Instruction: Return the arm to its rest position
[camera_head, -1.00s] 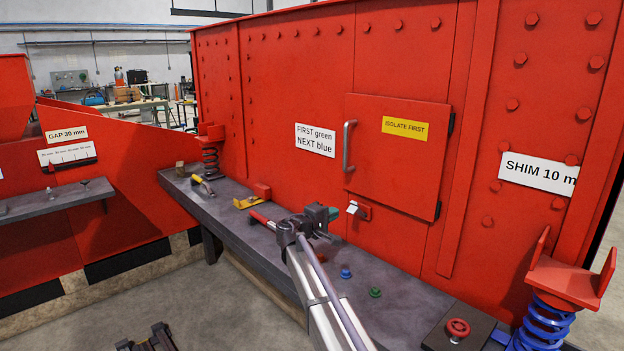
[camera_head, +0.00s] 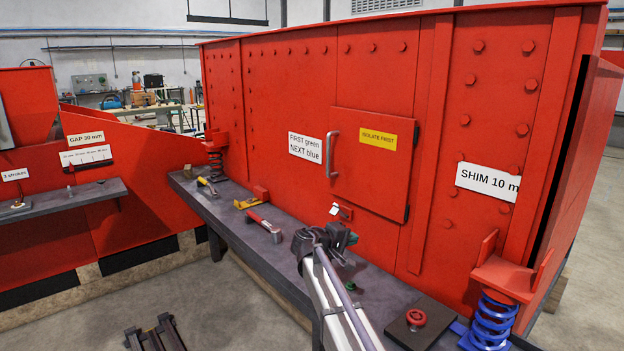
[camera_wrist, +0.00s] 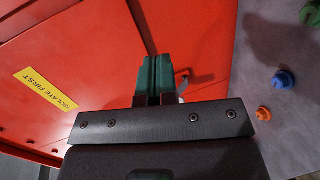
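My gripper (camera_head: 342,238) is at the end of my arm, above the dark bench and in front of the red panel. In the wrist view its two green fingers (camera_wrist: 153,80) lie close together and look shut, with nothing visible between them. The fingertips point toward the red panel, and a grey handle-like part shows just beyond them. My arm reaches up from the bottom edge of the head view and hides part of the bench.
The bench (camera_head: 228,217) carries a red-handled tool (camera_head: 264,226), a yellow bracket (camera_head: 247,202) and a red button (camera_head: 416,317). Blue (camera_wrist: 284,80) and orange (camera_wrist: 264,113) knobs show in the wrist view. A door handle (camera_head: 331,155) protrudes; a blue spring (camera_head: 491,322) stands right.

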